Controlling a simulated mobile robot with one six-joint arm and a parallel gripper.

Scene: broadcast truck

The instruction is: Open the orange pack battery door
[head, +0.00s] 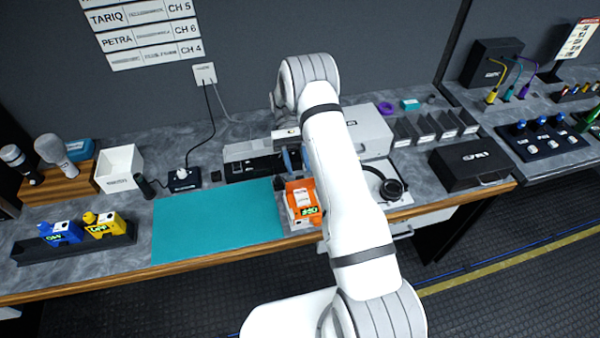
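The orange pack (302,200) is near the front of the bench, at the right end of the teal mat (218,221). It has a pale panel on its upper face and a dark display with green characters. I cannot tell whether its battery door is open or shut. My white arm reaches over the bench just right of the pack and hides part of it. My gripper is behind or beside the arm near the pack's far side; its fingertips are hidden, so its opening and any contact do not show.
Blue (61,232) and yellow (104,224) packs sit in a dark tray at left. A white box (119,168) and microphones on a wooden stand (60,184) are behind them. Headphones (391,189) and a black case (471,163) are at right. The teal mat is clear.

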